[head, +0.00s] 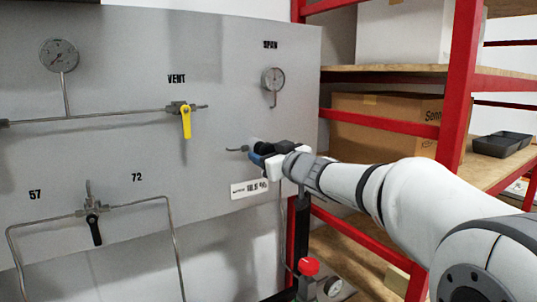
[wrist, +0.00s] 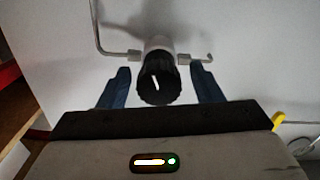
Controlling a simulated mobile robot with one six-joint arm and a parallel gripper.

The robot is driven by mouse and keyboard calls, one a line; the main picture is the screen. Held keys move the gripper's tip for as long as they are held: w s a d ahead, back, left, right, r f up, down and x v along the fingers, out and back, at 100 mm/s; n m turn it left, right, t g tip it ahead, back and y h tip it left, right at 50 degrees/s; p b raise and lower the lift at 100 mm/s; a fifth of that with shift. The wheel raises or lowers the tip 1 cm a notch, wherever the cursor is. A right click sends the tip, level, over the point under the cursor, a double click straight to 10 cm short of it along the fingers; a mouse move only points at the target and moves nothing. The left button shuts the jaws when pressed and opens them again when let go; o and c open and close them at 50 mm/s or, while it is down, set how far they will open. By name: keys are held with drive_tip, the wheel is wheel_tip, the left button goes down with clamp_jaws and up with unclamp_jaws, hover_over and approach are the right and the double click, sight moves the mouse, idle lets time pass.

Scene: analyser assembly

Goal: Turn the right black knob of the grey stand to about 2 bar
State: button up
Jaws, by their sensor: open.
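The right black knob (wrist: 158,82) has a white mark and sits on a pale round body on the grey stand's panel (head: 120,80). In the wrist view it stands between my gripper's two blue fingers, with a visible gap on each side. In the head view my gripper (head: 262,155) is at the panel's right part and largely hides the knob. My gripper is open and holds nothing. A small round gauge (head: 273,79) is above the gripper, under the SPAN label; its reading is too small to tell.
A yellow-handled valve (head: 186,120) and a larger gauge (head: 59,55) are to the left on the panel. A black-handled valve (head: 94,225) is lower left. A red-framed shelf (head: 459,80) with boxes stands right. A red knob (head: 309,266) is below my gripper.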

drive_tip(key=c, duration=1)
drive_tip(key=shift+n, duration=0.7)
drive_tip(key=o, duration=1)
drive_tip(key=v, duration=0.7)
drive_tip(key=shift+s+d, duration=0.25)
drive_tip(key=shift+s, duration=0.1)
